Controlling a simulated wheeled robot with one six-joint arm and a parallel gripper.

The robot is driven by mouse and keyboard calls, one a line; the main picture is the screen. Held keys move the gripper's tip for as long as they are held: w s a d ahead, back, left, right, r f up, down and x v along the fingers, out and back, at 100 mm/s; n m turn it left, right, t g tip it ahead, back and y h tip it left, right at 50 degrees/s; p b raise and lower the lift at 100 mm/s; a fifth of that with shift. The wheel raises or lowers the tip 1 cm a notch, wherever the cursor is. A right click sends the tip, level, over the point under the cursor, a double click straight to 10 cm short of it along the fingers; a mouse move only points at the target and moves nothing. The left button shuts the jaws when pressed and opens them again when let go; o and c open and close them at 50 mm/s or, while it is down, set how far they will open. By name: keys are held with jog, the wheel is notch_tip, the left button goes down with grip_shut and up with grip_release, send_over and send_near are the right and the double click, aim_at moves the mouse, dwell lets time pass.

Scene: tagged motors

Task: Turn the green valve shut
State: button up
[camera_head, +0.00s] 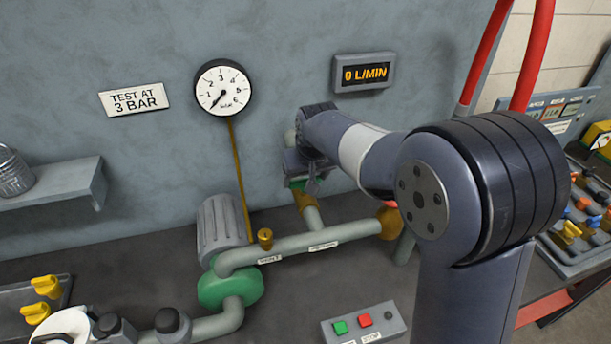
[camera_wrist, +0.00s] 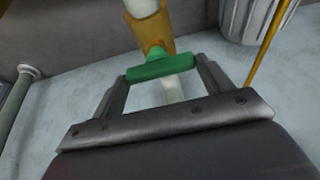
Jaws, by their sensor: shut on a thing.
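The green valve handle (camera_wrist: 160,67) sits on a brass valve body (camera_wrist: 148,32) in the wrist view. My gripper (camera_wrist: 161,70) is shut on the handle, with one finger against each end of it. In the head view my gripper (camera_head: 306,178) is at the pipe by the wall, and a little of the green handle (camera_head: 297,184) shows under it. The brass valve body (camera_head: 307,208) shows just below, joined to the grey pipe. The handle lies across the brass body in the wrist view. My arm hides part of the pipework to the right.
A pressure gauge (camera_head: 222,88) hangs on the wall with its needle at the low end. A display (camera_head: 363,73) reads 0 L/MIN. A green pump (camera_head: 231,289) and a button box (camera_head: 364,324) stand nearer. A shelf (camera_head: 60,186) is at left.

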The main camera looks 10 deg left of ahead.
jog(key=o, duration=1)
jog(key=b+v, duration=0.1)
jog(key=v, duration=1)
jog(key=shift+f, duration=0.1)
jog(key=p+x, duration=0.1)
jog(key=x, duration=1)
jog(key=shift+m, duration=0.6)
